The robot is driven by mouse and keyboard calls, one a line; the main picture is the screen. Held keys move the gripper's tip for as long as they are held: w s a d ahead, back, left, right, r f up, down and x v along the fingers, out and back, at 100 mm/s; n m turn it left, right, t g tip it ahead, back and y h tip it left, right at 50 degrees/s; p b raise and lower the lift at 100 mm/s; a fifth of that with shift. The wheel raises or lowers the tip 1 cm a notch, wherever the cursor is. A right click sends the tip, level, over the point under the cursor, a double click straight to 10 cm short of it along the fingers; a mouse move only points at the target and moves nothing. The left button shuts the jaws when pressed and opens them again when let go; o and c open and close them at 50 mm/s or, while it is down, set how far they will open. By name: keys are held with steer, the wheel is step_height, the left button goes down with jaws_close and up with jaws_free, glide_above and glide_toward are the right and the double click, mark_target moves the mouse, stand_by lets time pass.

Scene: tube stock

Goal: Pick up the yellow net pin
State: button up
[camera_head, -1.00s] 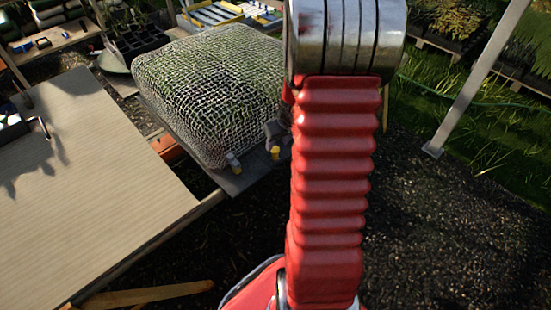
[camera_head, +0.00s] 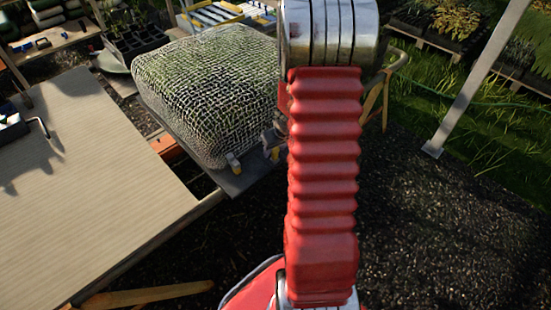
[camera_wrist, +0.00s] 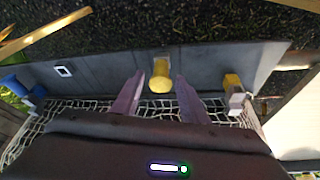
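A yellow net pin (camera_wrist: 160,77) stands at the grey board edge (camera_wrist: 105,66) beside the net, in the middle of the wrist view. It also shows in the head view (camera_head: 275,153), just left of my red arm. My gripper (camera_wrist: 159,74) is open, with one purple-grey finger on each side of the pin. I see gaps between fingers and pin; their height difference is unclear. In the head view my gripper is a small grey shape partly hidden by the arm. The net (camera_head: 205,95) covers a rounded green mound.
A second yellow piece with a pale block (camera_wrist: 234,92) is right of my gripper in the wrist view. A blue piece (camera_wrist: 14,84) is at the left. A wooden table (camera_head: 85,190) lies left in the head view. Dark ground (camera_head: 430,230) is open at right.

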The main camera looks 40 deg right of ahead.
steer(key=shift+w+f, duration=0.2)
steer(key=shift+f, duration=0.3)
steer(key=shift+c, duration=0.5)
steer(key=c, duration=0.8)
steer(key=shift+c, duration=0.2)
steer(key=shift+r, duration=0.15)
step_height(320, 180, up, 10)
steer(key=shift+f, duration=0.1)
stand_by(0.4)
